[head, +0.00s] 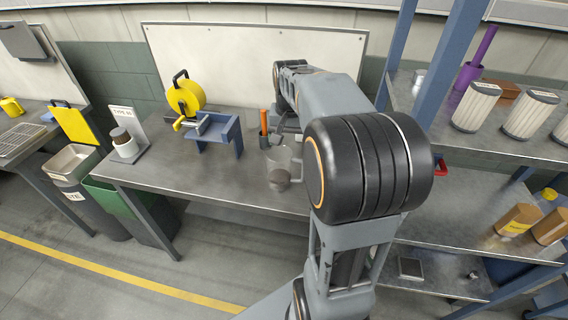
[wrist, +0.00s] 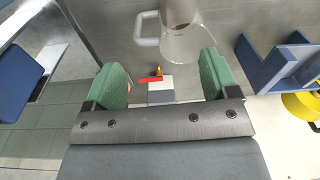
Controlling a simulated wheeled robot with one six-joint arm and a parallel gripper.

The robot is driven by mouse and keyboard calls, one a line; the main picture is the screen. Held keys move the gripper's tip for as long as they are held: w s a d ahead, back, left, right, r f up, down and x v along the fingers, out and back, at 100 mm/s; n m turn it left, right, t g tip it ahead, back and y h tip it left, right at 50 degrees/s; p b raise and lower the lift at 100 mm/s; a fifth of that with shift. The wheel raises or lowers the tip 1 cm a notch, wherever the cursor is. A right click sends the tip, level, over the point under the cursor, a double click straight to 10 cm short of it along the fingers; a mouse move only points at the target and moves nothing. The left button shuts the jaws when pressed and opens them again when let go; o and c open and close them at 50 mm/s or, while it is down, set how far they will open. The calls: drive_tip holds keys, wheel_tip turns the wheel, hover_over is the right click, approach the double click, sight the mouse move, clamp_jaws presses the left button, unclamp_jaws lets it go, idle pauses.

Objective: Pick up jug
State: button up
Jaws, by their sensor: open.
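A clear jug (wrist: 188,40) with a pale handle (wrist: 147,29) and something brown inside shows at the top of the wrist view. In the head view the jug (head: 282,163) stands on the grey workbench (head: 230,170), just left of my arm's big black joint. My gripper (wrist: 162,78) is open, with its green finger pads apart. The jug lies ahead of the fingertips, toward the right pad, and no grip on it shows. The head view hides most of my gripper behind my arm.
An orange-handled tool (head: 264,122) is close behind the jug. A blue-posted shelf (head: 480,130) with white canisters is at right. A small red and yellow item (wrist: 153,77) shows between the fingers.

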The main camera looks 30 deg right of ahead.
drive_tip(key=m, duration=0.2)
hover_over(299, 159)
drive_tip(key=shift+g, duration=0.3)
drive_tip(key=f, duration=0.2)
drive_tip(key=f+p, duration=0.1)
drive_tip(key=f, duration=0.4)
drive_tip(key=shift+a, duration=0.25)
drive_tip(key=shift+d+f+p, duration=0.15)
drive_tip(key=shift+f+p, duration=0.35)
drive_tip(key=shift+f, duration=1.1)
drive_tip(key=shift+d+f+p, duration=0.15)
drive_tip(key=shift+f+p, duration=0.3)
drive_tip(key=shift+f, duration=1.1)
drive_tip(key=c, duration=1)
